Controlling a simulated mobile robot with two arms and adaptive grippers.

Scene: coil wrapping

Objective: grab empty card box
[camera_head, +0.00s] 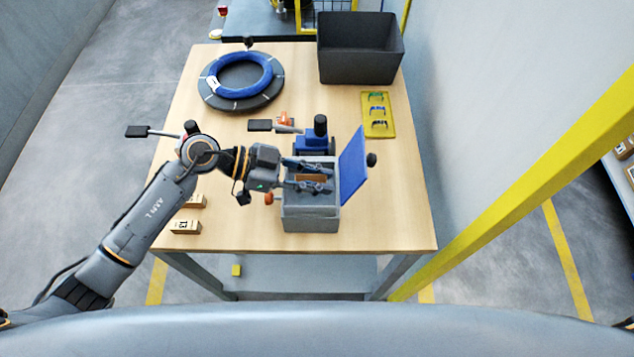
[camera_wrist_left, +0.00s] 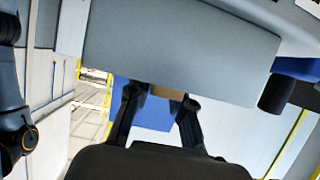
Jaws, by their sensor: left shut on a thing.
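A small brown card box (camera_head: 311,178) is between the fingers of my left gripper (camera_head: 318,178), at the open top of a grey box (camera_head: 310,218) on the table. My left gripper is shut on this card box. In the wrist view a strip of its brown surface (camera_wrist_left: 166,93) shows between the left gripper's fingertips (camera_wrist_left: 163,95); the rest is hidden. I cannot tell how deep it sits in the grey box. Two more card boxes, one with a dark printed label (camera_head: 186,227) and one behind it (camera_head: 195,201), lie on the table left of the grey box.
A blue panel (camera_head: 353,165) stands tilted at the grey box's right side. A blue coil (camera_head: 240,75) lies on a dark round disc at the back left of the wooden table (camera_head: 400,215). A dark bin (camera_head: 360,60) and a yellow tray (camera_head: 378,125) are at the back right.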

